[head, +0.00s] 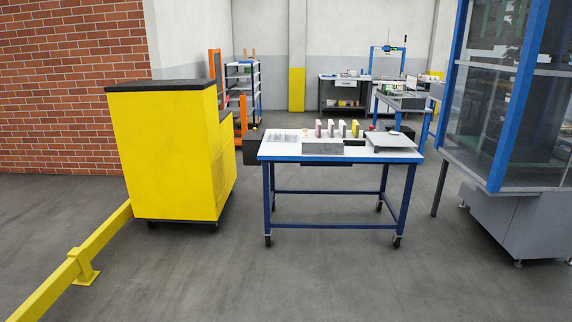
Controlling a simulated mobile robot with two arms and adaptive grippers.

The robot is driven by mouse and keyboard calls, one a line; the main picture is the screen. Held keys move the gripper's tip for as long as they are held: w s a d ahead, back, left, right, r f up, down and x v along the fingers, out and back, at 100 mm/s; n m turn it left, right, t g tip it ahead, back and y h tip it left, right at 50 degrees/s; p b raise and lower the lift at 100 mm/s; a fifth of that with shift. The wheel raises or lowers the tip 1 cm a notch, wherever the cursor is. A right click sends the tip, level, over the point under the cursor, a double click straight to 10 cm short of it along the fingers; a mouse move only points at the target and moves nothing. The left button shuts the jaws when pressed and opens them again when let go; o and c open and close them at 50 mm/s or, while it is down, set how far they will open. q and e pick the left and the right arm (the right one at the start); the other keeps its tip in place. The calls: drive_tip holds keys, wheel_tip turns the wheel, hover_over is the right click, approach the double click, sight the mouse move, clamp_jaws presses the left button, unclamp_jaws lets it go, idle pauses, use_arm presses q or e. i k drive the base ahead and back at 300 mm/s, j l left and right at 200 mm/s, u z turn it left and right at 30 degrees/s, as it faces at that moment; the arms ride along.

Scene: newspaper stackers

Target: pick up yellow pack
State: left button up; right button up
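A small yellow pack (355,128) stands upright on the white top of a blue-framed wheeled table (285,155). It is at the right end of a short row of small packs. A pink pack (318,128) and pale packs stand to its left in the same row. The packs are small in the view, so their details cannot be made out. Neither of my grippers shows in the head view.
A grey scale-like device (390,141) sits on the table's right side. A tall yellow cabinet (165,150) stands left of the table, and a yellow floor rail (85,262) runs at lower left. A glazed machine (520,110) stands at right. The floor in front is clear.

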sight(356, 126)
drive_tip(key=i+z, duration=0.35)
drive_tip(key=i, duration=2.9)
drive_tip(key=i+u, duration=0.15)
drive_tip(key=i, duration=0.75)
drive_tip(key=i+l+z, duration=0.1)
drive_tip(key=i+z, duration=0.15)
drive_tip(key=i, duration=0.2)
drive_tip(key=i+z, duration=0.25)
drive_tip(key=i, duration=0.2)
